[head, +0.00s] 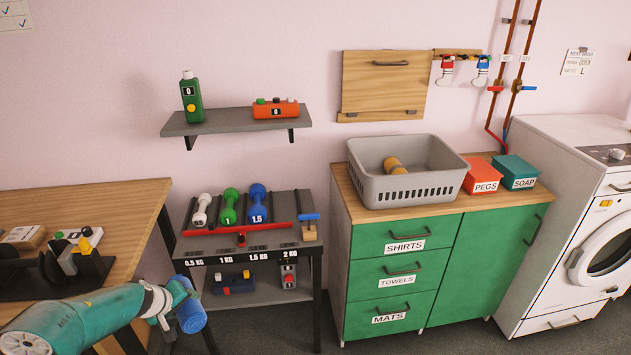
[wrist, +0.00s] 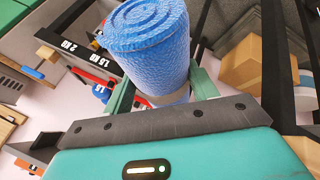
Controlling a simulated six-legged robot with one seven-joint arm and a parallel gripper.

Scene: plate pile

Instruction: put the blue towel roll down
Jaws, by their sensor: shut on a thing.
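The blue towel roll (wrist: 160,60) is a rolled, textured blue cylinder with a pale band near its lower end. My gripper (wrist: 165,97) is shut on it, with one finger on each side. In the head view the roll (head: 191,315) is at the lower left, in front of the dumbbell rack's left side. It looks held in the air, tilted a little. My gripper partly hides its upper part there.
A dumbbell rack (head: 250,248) stands behind, with several dumbbells on top. A wooden table (head: 80,205) is at left. A grey basket (head: 410,190) holding an orange roll (head: 395,166) sits on the green cabinet (head: 480,265).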

